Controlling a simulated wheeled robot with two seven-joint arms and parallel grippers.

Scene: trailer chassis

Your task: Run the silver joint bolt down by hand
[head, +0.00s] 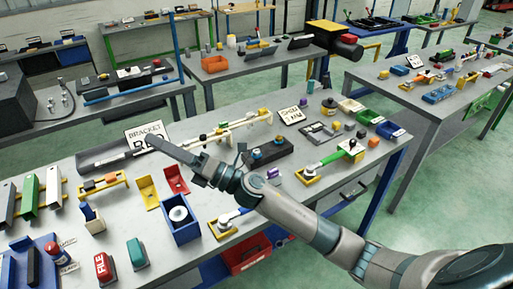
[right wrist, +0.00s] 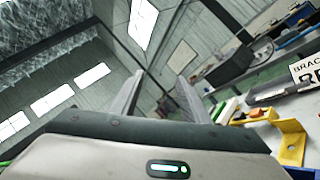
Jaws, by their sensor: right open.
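My right gripper (head: 172,153) reaches in from the lower right above the near bench, its long fingers pointing left and apart from each other. In the right wrist view the open fingers (right wrist: 158,98) have nothing between them, and the walls and ceiling lie beyond. A small silver round-headed part (head: 227,216) sits by a yellow block (head: 222,230) near the bench's front edge, below the gripper in the picture. I cannot tell if this is the silver joint bolt. A cream and yellow chassis-like frame (head: 238,124) stands farther back. My left gripper is not in view.
The "BRACKET" sign (head: 148,136) stands just behind the fingertips in the picture. Other benches stand behind and right.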

